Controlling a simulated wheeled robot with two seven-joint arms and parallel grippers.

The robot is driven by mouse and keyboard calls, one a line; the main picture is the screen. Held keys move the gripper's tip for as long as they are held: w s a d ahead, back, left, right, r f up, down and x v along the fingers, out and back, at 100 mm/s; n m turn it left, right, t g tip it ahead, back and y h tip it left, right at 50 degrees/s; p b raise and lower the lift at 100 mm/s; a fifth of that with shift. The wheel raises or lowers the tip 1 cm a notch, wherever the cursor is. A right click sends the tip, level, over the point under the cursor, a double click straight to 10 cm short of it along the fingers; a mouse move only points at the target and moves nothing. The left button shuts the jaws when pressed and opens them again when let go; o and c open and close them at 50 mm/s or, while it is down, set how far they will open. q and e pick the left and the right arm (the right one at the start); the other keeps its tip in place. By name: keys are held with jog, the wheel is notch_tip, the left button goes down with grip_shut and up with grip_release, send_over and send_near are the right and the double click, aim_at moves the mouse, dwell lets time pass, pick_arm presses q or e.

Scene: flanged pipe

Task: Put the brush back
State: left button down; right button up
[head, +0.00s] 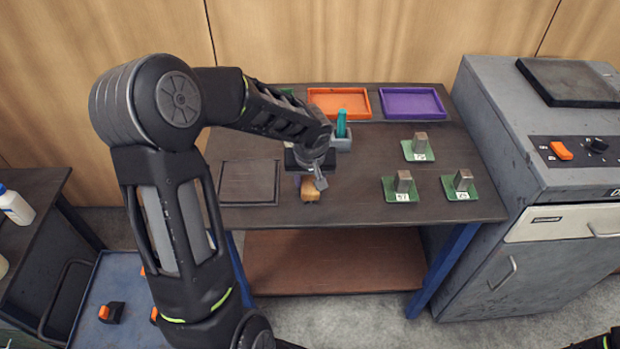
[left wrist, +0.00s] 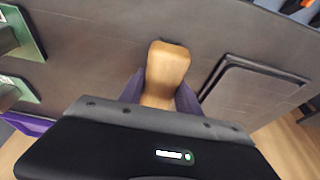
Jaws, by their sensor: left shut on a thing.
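The brush shows as a light wooden block (head: 310,190) over the front middle of the dark workbench. My left gripper (head: 308,179) comes down on it from above and is shut on it. In the left wrist view the wooden brush (left wrist: 168,62) sticks out between the two purple-grey fingers (left wrist: 160,94). Its bristles are hidden. I cannot tell whether the brush touches the bench top. My right gripper is not in view.
A flat dark panel (head: 249,182) lies left of the brush. An orange tray (head: 340,102), a purple tray (head: 412,103) and a grey holder (head: 342,143) with a teal item stand behind. Green plates with metal blocks (head: 403,187) stand right. A grey machine (head: 540,180) borders the bench (head: 350,210).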

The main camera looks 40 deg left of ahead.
pick_arm(q)
jog(key=shift+f, duration=0.15)
jog(key=c, duration=0.8)
grip_release()
jog(key=shift+c, duration=0.2)
jog(key=shift+r, duration=0.4)
jog(key=v, duration=1.1)
jog(key=shift+r, duration=0.35)
